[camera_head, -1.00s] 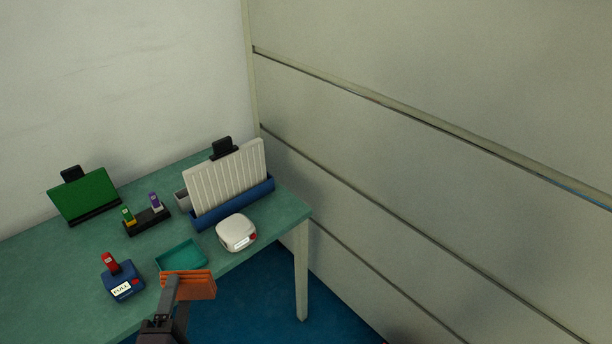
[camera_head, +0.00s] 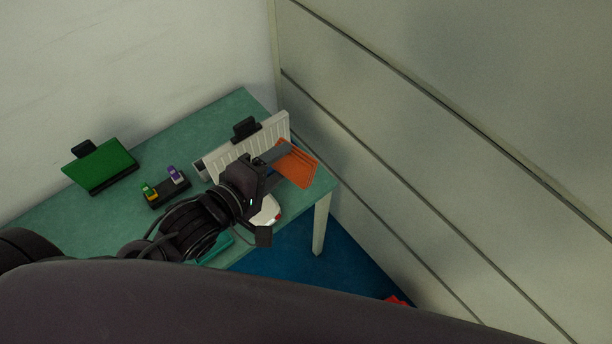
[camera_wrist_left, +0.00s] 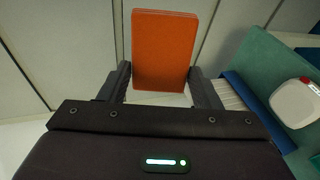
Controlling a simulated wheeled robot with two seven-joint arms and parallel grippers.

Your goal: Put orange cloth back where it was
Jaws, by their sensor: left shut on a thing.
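The orange cloth (camera_head: 298,168) is a flat, ribbed rectangle held over the right end of the green table. My left gripper (camera_head: 284,154) is shut on it. In the left wrist view the orange cloth (camera_wrist_left: 164,48) stands between the two fingers of my left gripper (camera_wrist_left: 162,84). The teal tray (camera_head: 216,247) on the table is mostly hidden by my left arm. My right gripper is not in view.
A white ribbed panel (camera_head: 224,157) stands in a blue holder near the cloth. A white rounded device (camera_wrist_left: 296,102) sits beside it. A green panel (camera_head: 100,166) and a black holder (camera_head: 170,191) with small coloured sticks stand left. A wall (camera_head: 420,150) bounds the right.

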